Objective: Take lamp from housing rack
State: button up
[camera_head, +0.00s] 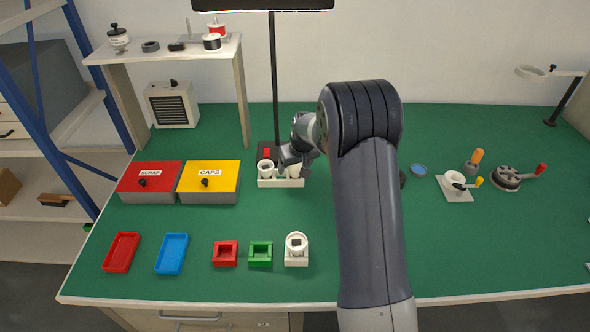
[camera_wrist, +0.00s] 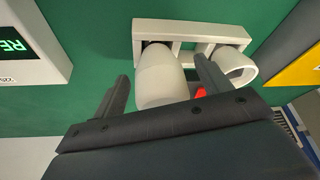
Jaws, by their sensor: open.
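The white housing rack (camera_head: 266,184) stands on the green bench, left of my arm. It also shows at the top of the wrist view (camera_wrist: 180,28). A white rounded body (camera_wrist: 158,78), which looks like the lamp or its housing, sits at the rack in the wrist view. A hollow white cup (camera_wrist: 236,66) sits beside it, and a cup also shows at the rack's left end in the head view (camera_head: 265,167). My gripper (camera_wrist: 160,68) is open, with one finger on each side of the rounded body; contact cannot be told. My forearm hides part of the rack's right side.
Scrap (camera_head: 150,183) and caps (camera_head: 209,182) boxes stand left of the rack. Red (camera_head: 122,252) and blue (camera_head: 172,254) trays, small red (camera_head: 225,254) and green (camera_head: 261,254) holders and a white fixture (camera_head: 296,249) line the front. A thin black post (camera_head: 274,80) rises behind the rack.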

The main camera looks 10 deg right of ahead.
jog(key=shift+w+f, duration=0.1)
jog(key=shift+f, duration=0.2)
jog(key=shift+c, duration=0.2)
jog(key=c, duration=1)
notch_tip(320, 180, up, 10)
jog(key=shift+r+b, duration=0.1)
jog(key=shift+b, duration=0.2)
jog(key=shift+r+p, duration=1.6)
jog(key=shift+r, duration=0.6)
